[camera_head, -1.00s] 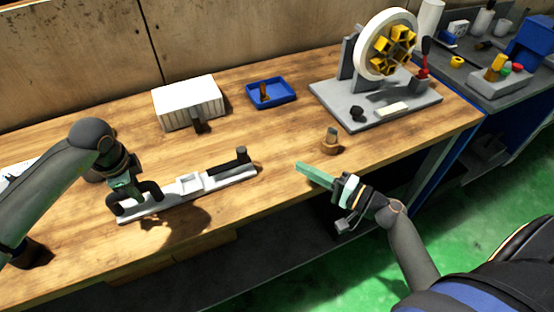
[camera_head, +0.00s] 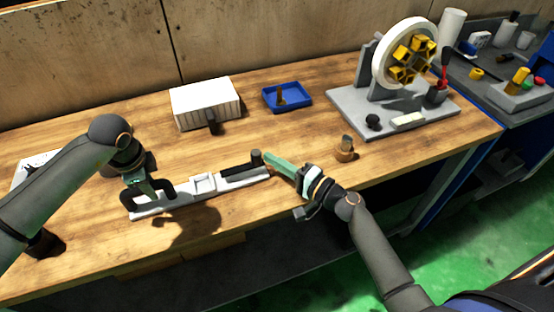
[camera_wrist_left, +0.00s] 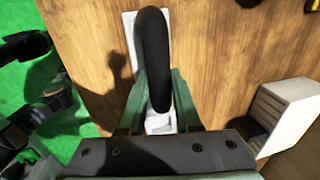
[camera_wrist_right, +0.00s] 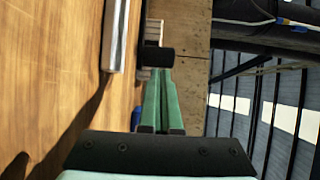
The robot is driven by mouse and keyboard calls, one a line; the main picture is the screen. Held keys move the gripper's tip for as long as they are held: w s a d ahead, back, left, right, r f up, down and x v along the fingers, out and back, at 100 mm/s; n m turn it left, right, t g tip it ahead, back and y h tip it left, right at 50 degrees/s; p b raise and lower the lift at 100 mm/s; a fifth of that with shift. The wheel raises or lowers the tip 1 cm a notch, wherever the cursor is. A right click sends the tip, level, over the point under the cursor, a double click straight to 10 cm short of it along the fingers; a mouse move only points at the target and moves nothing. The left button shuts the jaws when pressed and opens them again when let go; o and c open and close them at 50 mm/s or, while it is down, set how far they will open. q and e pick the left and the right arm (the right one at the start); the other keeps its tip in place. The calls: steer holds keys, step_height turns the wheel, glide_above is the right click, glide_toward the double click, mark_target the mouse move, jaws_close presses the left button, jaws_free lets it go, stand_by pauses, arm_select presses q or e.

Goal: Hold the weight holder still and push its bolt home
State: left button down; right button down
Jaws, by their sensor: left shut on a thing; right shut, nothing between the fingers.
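The weight holder (camera_head: 203,184) is a long white bar lying on the workbench, with a black arched handle at its left end. The handle also shows in the left wrist view (camera_wrist_left: 154,55). My left gripper (camera_head: 150,188) is shut on this handle from above. The black bolt (camera_head: 238,166) lies along the bar's right part, and its upright knob (camera_head: 256,156) stands at the bar's right end. My right gripper (camera_head: 267,156) is shut and empty, its tips at the knob's right side. In the right wrist view the black knob (camera_wrist_right: 155,57) sits at the fingertips; contact is unclear.
A white ribbed box (camera_head: 206,103) and a blue tray (camera_head: 287,97) stand behind the holder. A small brown piece (camera_head: 345,150) stands right of my right gripper. A grey stand with a white wheel (camera_head: 405,52) is at the back right. The bench's front edge runs close by.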

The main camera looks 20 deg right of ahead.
steer(key=a, duration=0.5)
steer(key=shift+a, duration=0.15)
arm_select(q)
steer(key=shift+d, duration=0.1)
arm_select(e)
steer(key=d, duration=0.2)
steer(key=s+d, duration=0.1)
steer(key=d, duration=0.1)
steer(key=shift+s+d, duration=0.1)
steer(key=shift+d, duration=0.05)
steer(key=v, duration=0.9)
steer(key=shift+s+d, duration=0.1)
steer(key=shift+s, duration=0.3)
arm_select(q)
steer(key=c, duration=0.5)
jaws_free()
